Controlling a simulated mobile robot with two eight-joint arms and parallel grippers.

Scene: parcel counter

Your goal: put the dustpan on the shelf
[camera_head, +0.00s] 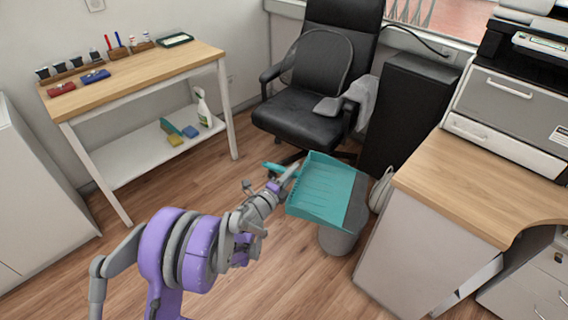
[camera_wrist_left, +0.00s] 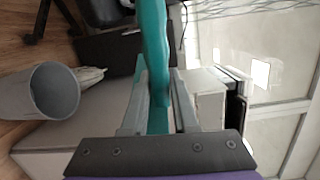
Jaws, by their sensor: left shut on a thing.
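The teal dustpan (camera_head: 325,190) is in the air right of the middle of the head view, above the floor and in front of the office chair. Its dark lip points right. My left gripper (camera_head: 283,177) is shut on the dustpan's handle. In the left wrist view the teal handle (camera_wrist_left: 154,45) runs between the two fingers (camera_wrist_left: 158,102). The white lower shelf (camera_head: 122,165) under the wooden-topped table is at the left, apart from the dustpan. My right gripper is out of view.
On the shelf stand a spray bottle (camera_head: 202,108), a teal brush-like item (camera_head: 171,127), a yellow sponge (camera_head: 175,140) and a blue one (camera_head: 190,132). The shelf's left part is bare. A grey bin (camera_head: 338,241) stands below the dustpan. The chair (camera_head: 300,110) is behind it.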

